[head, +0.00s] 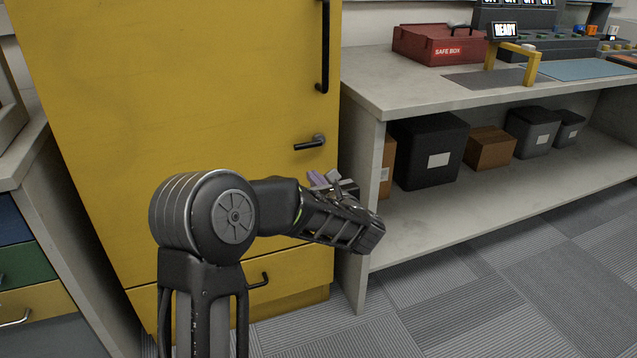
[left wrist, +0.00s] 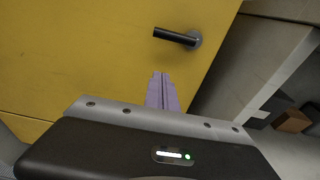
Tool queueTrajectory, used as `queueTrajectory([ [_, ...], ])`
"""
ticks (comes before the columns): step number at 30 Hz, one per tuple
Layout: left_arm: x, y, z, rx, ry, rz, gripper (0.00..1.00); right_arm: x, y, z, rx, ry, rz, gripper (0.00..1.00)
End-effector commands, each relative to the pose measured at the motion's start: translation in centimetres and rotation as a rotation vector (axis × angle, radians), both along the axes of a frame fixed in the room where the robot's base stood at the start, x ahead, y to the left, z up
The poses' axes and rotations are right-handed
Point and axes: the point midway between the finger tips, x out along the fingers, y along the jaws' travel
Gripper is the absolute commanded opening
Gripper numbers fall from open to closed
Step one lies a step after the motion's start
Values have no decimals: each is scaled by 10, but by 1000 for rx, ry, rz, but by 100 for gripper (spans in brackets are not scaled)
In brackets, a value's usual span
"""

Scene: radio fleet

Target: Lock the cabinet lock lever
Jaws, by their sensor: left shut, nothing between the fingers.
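The yellow cabinet (head: 220,100) stands in front of me with its door shut. Its lock lever (head: 310,143) is a dark handle on a round grey base near the door's right edge, lying about level and pointing left. In the left wrist view the lever (left wrist: 176,38) is above the fingertips, apart from them. My left gripper (head: 316,180) is below the lever in the head view, its purple fingers pointing up towards it. In the left wrist view the fingers (left wrist: 162,90) are together and empty. My right gripper is not in view.
A long dark handle (head: 323,45) is above the lever, and a drawer handle (head: 259,281) is below. A grey workbench (head: 400,88) adjoins the cabinet on the right, with a red safe box (head: 432,45) on top and boxes (head: 432,150) on its shelf. Carpet at right is clear.

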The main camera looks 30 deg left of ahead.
Motion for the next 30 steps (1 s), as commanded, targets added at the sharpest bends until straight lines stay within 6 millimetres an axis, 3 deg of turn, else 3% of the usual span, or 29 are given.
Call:
queueTrajectory([
  [9,36,54,-11,1,0,3,0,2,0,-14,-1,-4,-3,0],
  [12,33,47,11,1,-4,-2,0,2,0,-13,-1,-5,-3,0],
  [18,31,44,28,0,-1,-1,0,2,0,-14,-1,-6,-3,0],
  [30,30,44,31,1,2,0,0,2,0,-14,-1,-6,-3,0],
])
